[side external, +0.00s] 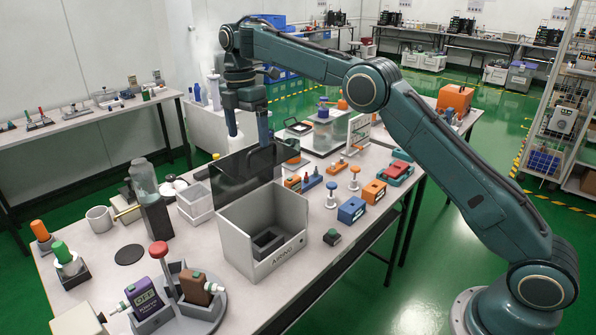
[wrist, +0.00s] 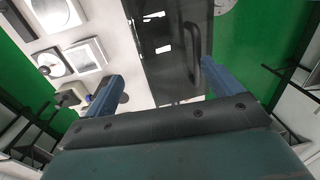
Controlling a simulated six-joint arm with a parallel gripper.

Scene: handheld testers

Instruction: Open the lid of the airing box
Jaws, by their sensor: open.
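The airing box (side external: 237,252) is a pale grey open-topped box with lettering on its front, standing on the table. Its dark see-through lid (side external: 228,172) stands raised, roughly upright at the box's back edge. A black loop handle (side external: 262,158) is on the lid. My gripper (side external: 248,137) is open at the lid's upper edge, its blue fingers pointing down. In the wrist view, the lid (wrist: 160,75) and its handle (wrist: 193,55) show between the open fingers (wrist: 162,85), the handle nearer the right finger. Contact between finger and handle cannot be told.
A small dark tray (side external: 268,241) lies inside the box. A clear jar on a dark stand (side external: 156,217) and a white container (side external: 196,204) stand left of it. Orange and blue blocks (side external: 352,210) lie to the right. Handheld testers (side external: 147,300) sit on a grey round holder in front.

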